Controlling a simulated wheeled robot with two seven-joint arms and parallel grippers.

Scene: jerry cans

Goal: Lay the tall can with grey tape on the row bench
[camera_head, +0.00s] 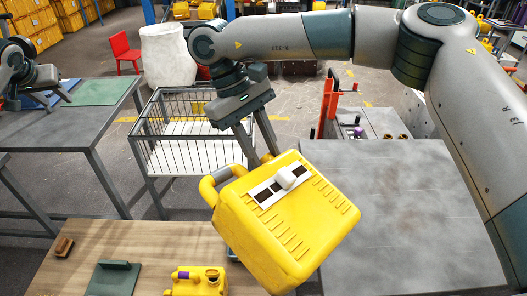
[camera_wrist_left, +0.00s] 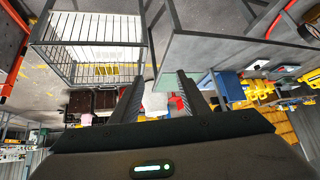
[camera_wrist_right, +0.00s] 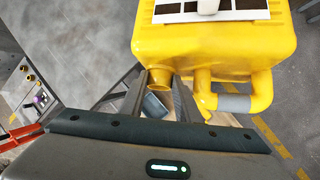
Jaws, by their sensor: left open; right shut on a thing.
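The yellow can with grey tape (camera_head: 280,225) on its handle hangs tilted in front of me, with a black-and-white strip and a white knob on its upper face. It also shows in the right wrist view (camera_wrist_right: 215,50), its taped handle at right. My right gripper (camera_head: 262,150) is shut on the can near its spout; the can hides part of the grip. My left gripper (camera_head: 64,92) is open and empty, far left over a grey table; its fingers also show apart in the left wrist view (camera_wrist_left: 160,95). Which surface is the row bench I cannot tell.
A wooden bench top (camera_head: 100,240) holds a wooden block (camera_head: 64,246), a green pad (camera_head: 113,278) and a yellow can with purple tape (camera_head: 196,282). A bare grey table (camera_head: 410,215) stands right. A wire cart (camera_head: 185,150) stands behind the can. The left grey table (camera_head: 60,140) has a green mat.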

